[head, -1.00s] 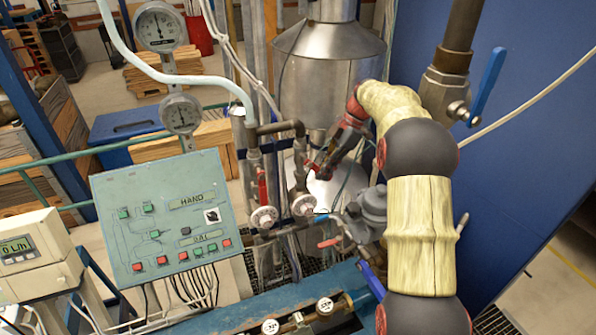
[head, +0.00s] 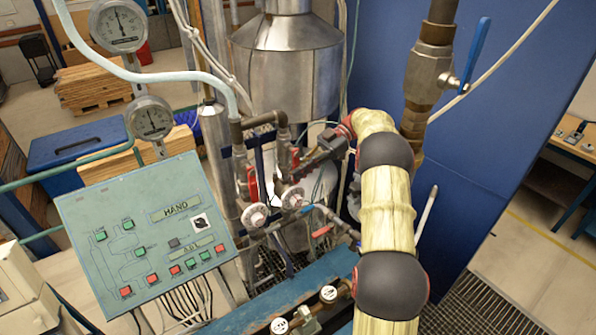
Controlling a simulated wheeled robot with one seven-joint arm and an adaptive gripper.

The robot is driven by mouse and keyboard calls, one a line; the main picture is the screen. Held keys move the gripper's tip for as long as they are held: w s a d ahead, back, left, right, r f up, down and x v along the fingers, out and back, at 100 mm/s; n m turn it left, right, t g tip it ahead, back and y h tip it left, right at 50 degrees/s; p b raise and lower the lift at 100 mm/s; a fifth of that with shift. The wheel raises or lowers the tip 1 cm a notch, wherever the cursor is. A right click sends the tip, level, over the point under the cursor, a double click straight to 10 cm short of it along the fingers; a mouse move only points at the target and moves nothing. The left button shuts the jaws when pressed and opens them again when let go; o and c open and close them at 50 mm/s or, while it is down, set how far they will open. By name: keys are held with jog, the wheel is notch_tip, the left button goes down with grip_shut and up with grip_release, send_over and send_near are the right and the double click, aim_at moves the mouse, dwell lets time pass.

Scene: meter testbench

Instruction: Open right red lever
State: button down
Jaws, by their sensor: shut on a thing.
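The left red lever (head: 252,184) hangs upright along the left vertical pipe, above a white round handwheel. The right red lever (head: 295,158) is at the right vertical pipe, mostly hidden by my gripper; only a bit of red shows. My gripper (head: 301,160) reaches in from the right, at the height of that lever, with its fingers shut on it. The fingertips are small and partly hidden, so the exact grasp and the lever's angle are hard to make out.
White handwheels (head: 292,197) sit just below the levers. A control panel (head: 145,235) stands at left, under two gauges (head: 150,117). A steel tank (head: 288,70) is behind. A small red-handled valve (head: 322,231) lies lower right. A blue-handled valve (head: 475,55) is at upper right.

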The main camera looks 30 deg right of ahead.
jog(key=shift+a, duration=0.15)
dwell(0.3)
jog(key=c, duration=2.1)
grip_release()
jog(key=shift+a, duration=0.1)
jog(key=shift+c, duration=0.2)
jog(key=shift+o, duration=1.1)
